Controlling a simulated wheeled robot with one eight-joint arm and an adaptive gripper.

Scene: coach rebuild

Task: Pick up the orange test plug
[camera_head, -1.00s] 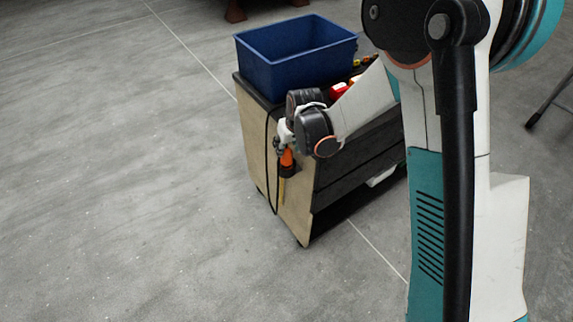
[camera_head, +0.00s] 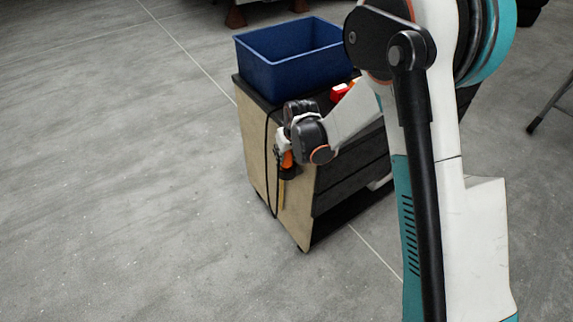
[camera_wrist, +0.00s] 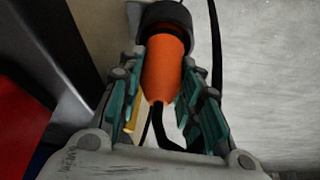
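The orange test plug (camera_wrist: 163,70) has a black collar (camera_wrist: 165,15) at its far end and a dark cable at its near end. In the wrist view it lies between the two teal-padded fingers of my gripper (camera_wrist: 164,75). The fingertips sit close against both sides, and the gripper looks shut on it. In the head view the plug (camera_head: 287,159) shows as a small orange patch at the cart's wooden end panel, partly hidden by my gripper (camera_head: 281,148).
The cart (camera_head: 268,165) has dark drawers and carries a blue bin (camera_head: 297,62) and a red item (camera_head: 341,92) on top. A black cable loops down the end panel beside a yellow-handled thing (camera_head: 282,192). The floor left of the cart is clear.

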